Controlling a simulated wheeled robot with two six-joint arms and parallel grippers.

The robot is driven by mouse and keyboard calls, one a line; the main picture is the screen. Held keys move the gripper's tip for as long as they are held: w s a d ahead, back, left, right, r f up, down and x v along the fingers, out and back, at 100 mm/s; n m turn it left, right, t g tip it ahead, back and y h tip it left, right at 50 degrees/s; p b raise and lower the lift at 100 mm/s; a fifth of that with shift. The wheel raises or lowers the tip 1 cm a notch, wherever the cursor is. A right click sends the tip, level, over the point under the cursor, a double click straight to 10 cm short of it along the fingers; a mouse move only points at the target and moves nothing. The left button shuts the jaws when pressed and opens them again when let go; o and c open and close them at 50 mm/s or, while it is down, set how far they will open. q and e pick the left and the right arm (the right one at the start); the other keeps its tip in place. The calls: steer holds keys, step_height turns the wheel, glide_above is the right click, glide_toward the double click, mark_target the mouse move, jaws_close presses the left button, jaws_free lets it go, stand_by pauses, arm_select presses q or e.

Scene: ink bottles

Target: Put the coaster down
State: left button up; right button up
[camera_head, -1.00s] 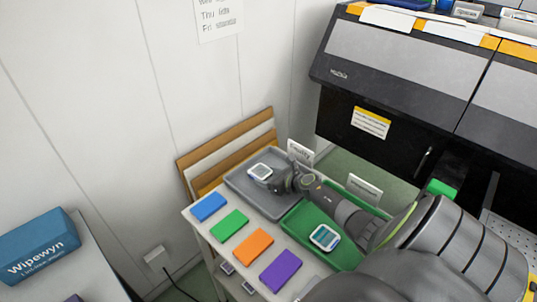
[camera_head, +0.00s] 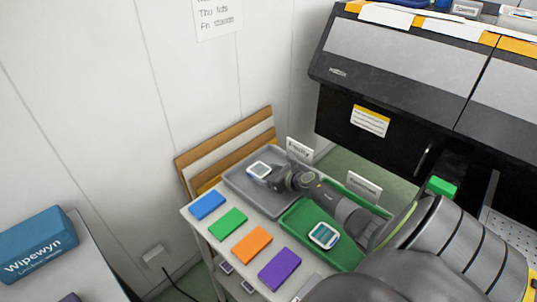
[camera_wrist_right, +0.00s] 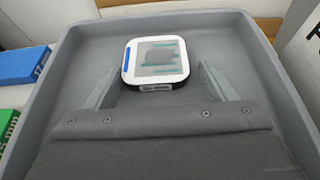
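The coaster (camera_head: 259,169), a white rounded square with a grey-teal face, lies in the grey tray (camera_head: 236,183). In the right wrist view the coaster (camera_wrist_right: 156,60) shows a blue strip at its left edge and appears flat on the tray floor. My right gripper (camera_head: 272,174) reaches into the tray from the right. In its wrist view the two fingers (camera_wrist_right: 158,75) stand on either side of the coaster, with a gap at each side, so the gripper is open. My left gripper is not in view.
A green tray (camera_head: 293,222) beside the grey one holds another white square device (camera_head: 324,235). Blue (camera_head: 208,205), green (camera_head: 231,222), orange (camera_head: 251,244) and purple (camera_head: 280,269) blocks line the table's front. Small signs stand behind the trays. A large dark machine (camera_head: 400,80) stands behind, right.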

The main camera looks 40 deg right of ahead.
steer(key=shift+s+a+f, duration=0.2)
steer(key=shift+f, duration=0.2)
steer(key=shift+s+a+f, duration=0.15)
steer(key=shift+s+f, duration=0.05)
steer(key=shift+f, duration=0.15)
steer(key=shift+r+p, duration=0.3)
steer(key=shift+p, duration=0.1)
steer(key=shift+s+r+p, duration=0.7)
steer(key=shift+s+r, duration=0.1)
steer(key=shift+s, duration=0.05)
steer(key=v, duration=0.8)
steer(key=shift+s+d+r, duration=0.1)
steer(key=shift+d+r, duration=0.15)
steer(key=shift+r, duration=0.05)
steer(key=shift+s+r, duration=0.3)
steer(key=shift+s, duration=0.15)
